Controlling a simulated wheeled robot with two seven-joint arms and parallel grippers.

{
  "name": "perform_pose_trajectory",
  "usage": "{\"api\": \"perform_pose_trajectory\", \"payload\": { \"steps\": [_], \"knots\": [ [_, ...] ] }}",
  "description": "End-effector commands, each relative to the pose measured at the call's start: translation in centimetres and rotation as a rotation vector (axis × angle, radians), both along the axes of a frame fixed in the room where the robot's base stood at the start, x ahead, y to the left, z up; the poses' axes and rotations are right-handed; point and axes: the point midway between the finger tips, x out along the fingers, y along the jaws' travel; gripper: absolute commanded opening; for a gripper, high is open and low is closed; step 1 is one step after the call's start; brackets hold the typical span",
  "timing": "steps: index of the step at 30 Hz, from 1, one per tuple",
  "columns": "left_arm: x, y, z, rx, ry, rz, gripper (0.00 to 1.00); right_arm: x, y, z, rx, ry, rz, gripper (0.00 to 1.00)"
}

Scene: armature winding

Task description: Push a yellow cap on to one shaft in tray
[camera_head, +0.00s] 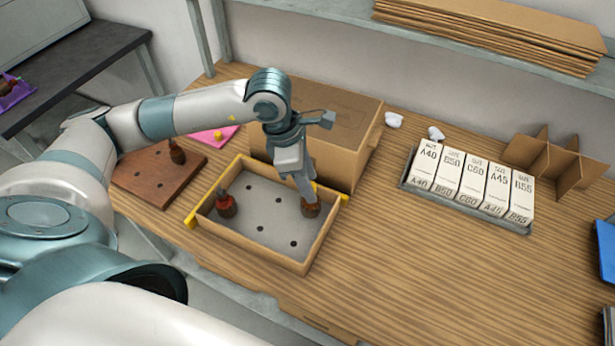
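The wooden-walled tray (262,262) with a grey, holed floor sits at the middle of the table. A brown armature with a dark shaft and some red on it (226,206) stands upright in its left part. Another brown armature (311,209) stands at its right side. My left gripper (305,194) points down at the top of this right armature, its fingertips close together at the shaft. The fingers hide the shaft, and I cannot see whether a cap is there. A small yellow piece, likely a cap (218,135), lies on the pink mat (204,138). My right gripper is out of view.
A cardboard box (340,150) stands right behind the tray. A brown holed board (143,187) with one armature (177,152) lies to the left. A grey tray of labelled white boxes (465,208) is at the right.

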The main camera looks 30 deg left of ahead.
Motion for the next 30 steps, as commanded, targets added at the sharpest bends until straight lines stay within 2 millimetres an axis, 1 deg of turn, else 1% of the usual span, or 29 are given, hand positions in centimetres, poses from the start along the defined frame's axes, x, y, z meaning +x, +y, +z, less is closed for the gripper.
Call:
{"api": "perform_pose_trajectory", "payload": {
  "steps": [5,8,11,17,24,26,30],
  "knots": [
    [0.0,0.1,0.3,0.000,-0.001,0.000,0.40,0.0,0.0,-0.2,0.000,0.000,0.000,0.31],
    [0.0,0.2,0.9,-0.001,-0.003,0.001,0.40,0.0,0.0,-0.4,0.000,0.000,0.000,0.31],
    [-0.2,0.5,2.0,0.000,-0.005,0.000,0.40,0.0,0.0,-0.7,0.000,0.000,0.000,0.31],
    [-0.6,1.3,5.2,0.001,-0.007,0.000,0.40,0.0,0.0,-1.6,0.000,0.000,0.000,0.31],
    [-1.2,2.5,9.9,0.000,-0.007,0.001,0.40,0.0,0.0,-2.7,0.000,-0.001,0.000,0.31],
    [-1.4,2.8,11.1,0.000,-0.007,0.001,0.40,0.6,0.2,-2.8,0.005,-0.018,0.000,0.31],
    [-1.8,3.4,13.6,0.000,-0.006,0.000,0.40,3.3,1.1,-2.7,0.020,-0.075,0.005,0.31]
  ]
}}
